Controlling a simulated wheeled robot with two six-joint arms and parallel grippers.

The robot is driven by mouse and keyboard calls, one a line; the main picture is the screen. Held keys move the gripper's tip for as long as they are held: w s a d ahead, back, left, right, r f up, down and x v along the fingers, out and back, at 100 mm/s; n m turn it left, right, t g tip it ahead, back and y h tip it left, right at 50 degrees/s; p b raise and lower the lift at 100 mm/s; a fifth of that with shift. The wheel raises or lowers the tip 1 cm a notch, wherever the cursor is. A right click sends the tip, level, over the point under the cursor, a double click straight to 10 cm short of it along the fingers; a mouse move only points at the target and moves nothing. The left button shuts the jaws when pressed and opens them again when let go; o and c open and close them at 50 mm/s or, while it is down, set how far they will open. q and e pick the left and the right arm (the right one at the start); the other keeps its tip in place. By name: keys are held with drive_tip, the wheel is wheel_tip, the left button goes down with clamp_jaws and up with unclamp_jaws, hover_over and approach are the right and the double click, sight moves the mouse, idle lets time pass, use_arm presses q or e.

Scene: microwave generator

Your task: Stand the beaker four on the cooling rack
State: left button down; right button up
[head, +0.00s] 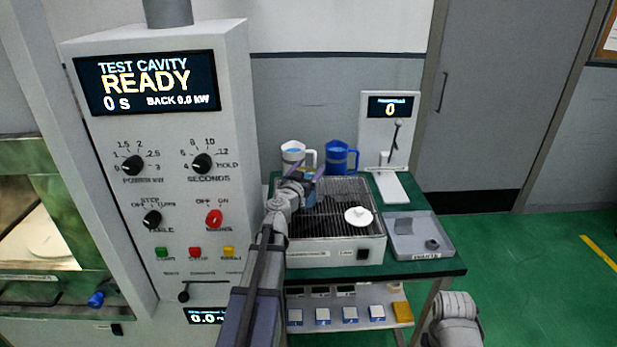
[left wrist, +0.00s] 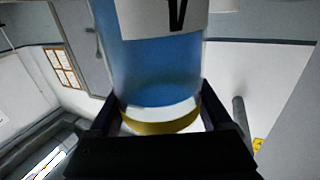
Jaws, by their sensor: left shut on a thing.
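The beaker (left wrist: 160,70) fills the middle of the left wrist view, with blue content, a yellow band near its base and a white label. The label shows a dark mark like a V, cut off at the top. My left gripper (head: 305,188) is shut on this beaker and is over the rear left part of the cooling rack. In the head view the beaker is small and mostly hidden by the gripper. The cooling rack (head: 318,224) is a dark wire grid on a white box. I cannot tell whether the beaker touches the grid. My right gripper is out of view.
A white lid-like disc (head: 358,217) lies on the rack's front right. A white jug (head: 293,153) and a blue jug (head: 338,160) stand behind. A grey tray (head: 412,247) is on the right, and a display stand (head: 391,120) is behind it. The tall control cabinet (head: 125,225) stands left.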

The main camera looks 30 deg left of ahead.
use_arm(q)
drive_tip(key=shift+f, duration=0.15)
unclamp_jaws()
